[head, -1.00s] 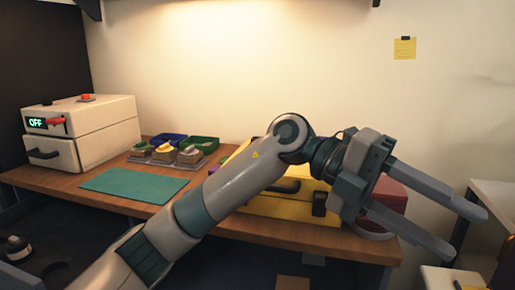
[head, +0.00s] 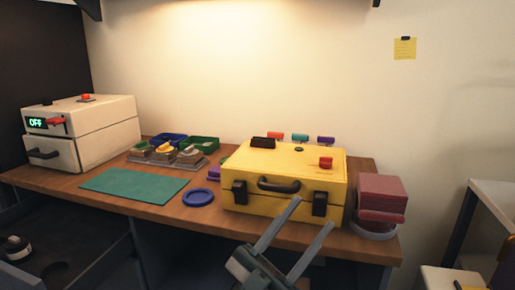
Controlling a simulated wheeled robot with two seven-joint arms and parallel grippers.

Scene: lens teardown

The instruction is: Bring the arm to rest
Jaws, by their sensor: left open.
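My left gripper (head: 314,213) is at the bottom centre of the head view, in front of the desk's front edge. Its two long grey fingers point up and to the right, wide apart, with nothing between them. The fingertips overlap the lower front of the yellow case (head: 245,201) in the picture; I cannot tell whether they touch it. The rest of the left arm is below the frame. My right gripper is not in view.
The wooden desk (head: 150,206) bears a white OFF box (head: 108,132), a green mat (head: 133,185), several small bins, a blue ring (head: 198,198) and a dark red stack (head: 382,192). An open drawer (head: 85,250) is below left. A white table stands at right.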

